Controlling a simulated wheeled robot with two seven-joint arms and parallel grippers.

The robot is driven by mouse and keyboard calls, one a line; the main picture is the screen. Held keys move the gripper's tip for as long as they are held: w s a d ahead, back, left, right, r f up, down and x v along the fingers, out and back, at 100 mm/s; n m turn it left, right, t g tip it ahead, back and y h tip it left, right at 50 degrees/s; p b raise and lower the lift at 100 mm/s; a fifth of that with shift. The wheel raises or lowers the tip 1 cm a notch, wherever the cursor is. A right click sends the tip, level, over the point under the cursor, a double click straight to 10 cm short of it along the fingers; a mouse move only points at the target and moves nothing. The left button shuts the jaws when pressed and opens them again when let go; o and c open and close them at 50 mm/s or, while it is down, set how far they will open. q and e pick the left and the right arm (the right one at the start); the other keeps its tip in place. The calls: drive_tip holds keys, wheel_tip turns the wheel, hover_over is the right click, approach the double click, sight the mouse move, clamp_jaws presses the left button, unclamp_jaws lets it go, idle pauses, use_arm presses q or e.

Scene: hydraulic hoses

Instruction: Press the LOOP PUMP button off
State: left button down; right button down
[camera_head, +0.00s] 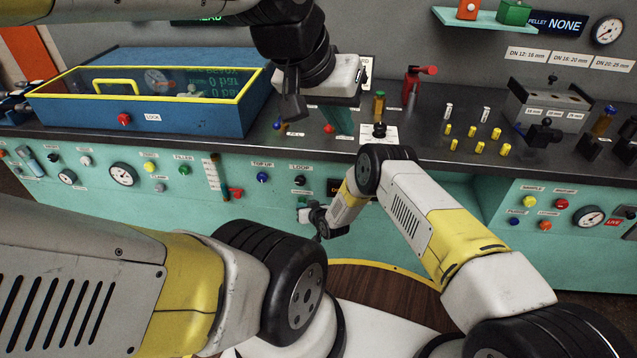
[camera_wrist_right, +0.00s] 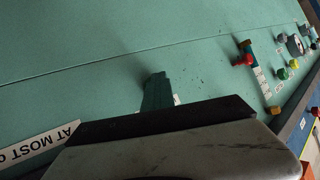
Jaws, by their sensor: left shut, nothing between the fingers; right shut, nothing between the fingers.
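The button under the LOOP label (camera_head: 300,167) is a small dark knob (camera_head: 299,180) on the teal front panel; the rest of its wording is too small to read. My right gripper (camera_head: 303,204) is shut and empty just below this knob, close to the panel; contact cannot be told. Its teal fingertip shows in the right wrist view (camera_wrist_right: 157,92), against the panel, with a white label partly hidden beside it. The knob is not visible there. My left gripper (camera_head: 343,121) is shut and empty, pointing down over the counter.
A blue TOP-UP knob (camera_head: 262,177) sits left of the LOOP knob, and a red valve handle (camera_head: 236,193) further left. A dark display (camera_head: 335,187) is to the right, behind my right arm. A blue lidded box (camera_head: 220,122) and small fittings stand on the dark counter.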

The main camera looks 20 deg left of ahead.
drive_tip(key=shift+w+r, duration=0.3)
drive_tip(key=shift+w, duration=0.5)
drive_tip(key=shift+r, duration=0.1)
drive_tip(key=shift+d+r, duration=0.1)
drive_tip(key=shift+d, duration=0.05)
idle(0.5)
drive_tip(key=s+d, duration=0.1)
drive_tip(key=s, duration=0.5)
drive_tip(key=shift+s+f, duration=0.3)
drive_tip(key=shift+s, duration=0.05)
drive_tip(key=shift+d, duration=0.1)
